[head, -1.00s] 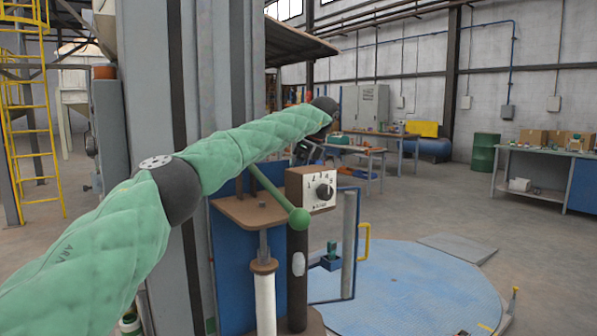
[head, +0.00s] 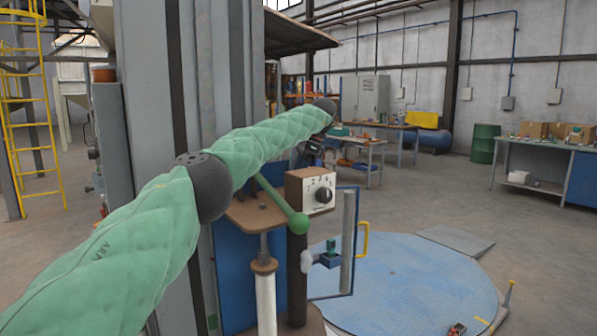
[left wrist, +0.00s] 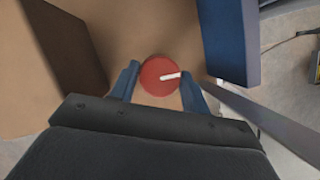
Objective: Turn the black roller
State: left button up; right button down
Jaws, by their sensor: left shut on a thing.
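My left arm crosses the head view to the far side of a brown box. The left gripper (head: 312,150) is mostly hidden there. In the left wrist view its two blue fingers (left wrist: 160,80) are shut on the sides of a round red knob (left wrist: 152,86) with a white mark. No part is clearly recognisable as a black roller. A round black knob (head: 323,195) sits on a white numbered dial plate (head: 313,185) on the brown box (head: 294,187). My right gripper is not in view.
A green lever with a ball end (head: 298,223) stands out before the box. A blue framed panel with a grey vertical cylinder (head: 349,240) and yellow handle (head: 364,238) is to its right. Open blue round floor (head: 400,285) lies beyond. A tall grey column rises behind my arm.

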pick_arm(q)
jog(key=o, duration=1)
jog(key=shift+d+r, duration=0.1)
jog(key=shift+w+d+r, duration=0.1)
jog(key=shift+d+r, duration=0.15)
jog(key=shift+r, duration=0.25)
jog(key=p+v, duration=0.6)
jog(key=shift+r+p, duration=0.2)
jog(key=shift+p, duration=0.2)
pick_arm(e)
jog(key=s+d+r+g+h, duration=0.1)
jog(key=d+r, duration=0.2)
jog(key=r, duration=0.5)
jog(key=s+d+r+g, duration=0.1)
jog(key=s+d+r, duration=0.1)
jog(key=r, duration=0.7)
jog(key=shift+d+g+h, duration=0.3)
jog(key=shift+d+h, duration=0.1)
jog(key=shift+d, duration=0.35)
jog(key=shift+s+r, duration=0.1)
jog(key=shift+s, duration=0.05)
